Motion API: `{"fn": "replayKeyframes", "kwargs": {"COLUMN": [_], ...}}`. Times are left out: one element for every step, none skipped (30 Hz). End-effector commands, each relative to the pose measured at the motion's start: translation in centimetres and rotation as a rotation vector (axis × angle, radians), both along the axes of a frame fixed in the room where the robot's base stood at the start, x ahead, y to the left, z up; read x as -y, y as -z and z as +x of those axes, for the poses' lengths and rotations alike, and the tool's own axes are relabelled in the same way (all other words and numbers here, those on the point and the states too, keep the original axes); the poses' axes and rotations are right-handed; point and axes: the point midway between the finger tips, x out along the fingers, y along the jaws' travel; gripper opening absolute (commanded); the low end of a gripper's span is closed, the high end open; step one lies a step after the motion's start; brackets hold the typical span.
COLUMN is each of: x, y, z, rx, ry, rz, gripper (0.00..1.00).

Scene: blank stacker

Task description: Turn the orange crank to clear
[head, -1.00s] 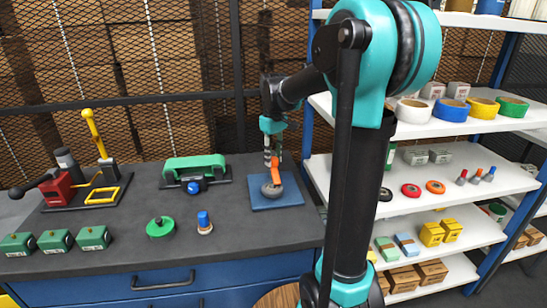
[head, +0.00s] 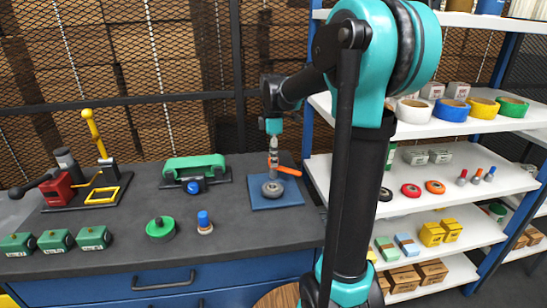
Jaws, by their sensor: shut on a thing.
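The orange crank (head: 289,171) is a bar on a grey round hub (head: 272,188) that stands on a square blue plate (head: 259,203) on the dark bench. In the head view the crank points to the right and slightly down. My gripper (head: 273,158) is above the hub, pointing down, at the crank's left end. It is shut on the orange crank. The exact contact between the fingers and the crank is too small to see. The word or mark for "clear" cannot be made out.
Left of the plate stands a green device with a blue knob (head: 193,187). Nearer lie a green round knob (head: 160,228) and a blue-topped stamp (head: 204,222). Green boxes (head: 55,241) and a yellow-levered press (head: 92,135) are at the left. A stocked shelf (head: 470,180) is at the right.

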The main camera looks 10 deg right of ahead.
Motion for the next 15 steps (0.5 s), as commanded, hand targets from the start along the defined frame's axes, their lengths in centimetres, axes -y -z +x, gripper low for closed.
{"fn": "replayKeyframes", "kwargs": {"x": [0.00,0.00,0.00,0.00,0.00,0.00,0.00,0.00,0.00,0.00,0.00,0.00,0.00,0.00,0.00], "y": [-0.03,-0.03,-0.03,-0.03,-0.03,-0.03,-0.03,-0.03,-0.03,-0.03,-0.03,-0.03,-0.03,-0.03,-0.03], "z": [0.04,0.04,0.04,0.04,0.04,0.04,0.04,0.04,0.04,0.04,0.04,0.04,0.05,0.05,0.05], "rx": [0.001,0.001,0.001,0.001,0.001,0.001,0.001,0.001,0.001,0.001,0.001,0.001,0.001,0.001,0.001], "ry": [-0.042,-0.069,-0.106,-0.132,-0.158,-0.191,-0.215,-0.239,-0.269,-0.291,-0.311,-0.336,-0.355,-0.371,-0.392], "rz": [0.000,0.000,0.000,0.000,0.000,0.000,0.000,0.000,0.000,0.000,0.000,0.000,0.000,0.000,0.000], "gripper": [0.00,0.00,0.00,0.00,0.00,0.00,0.00,0.00,0.00,0.00,0.00,0.00,0.00,0.00,0.00]}}
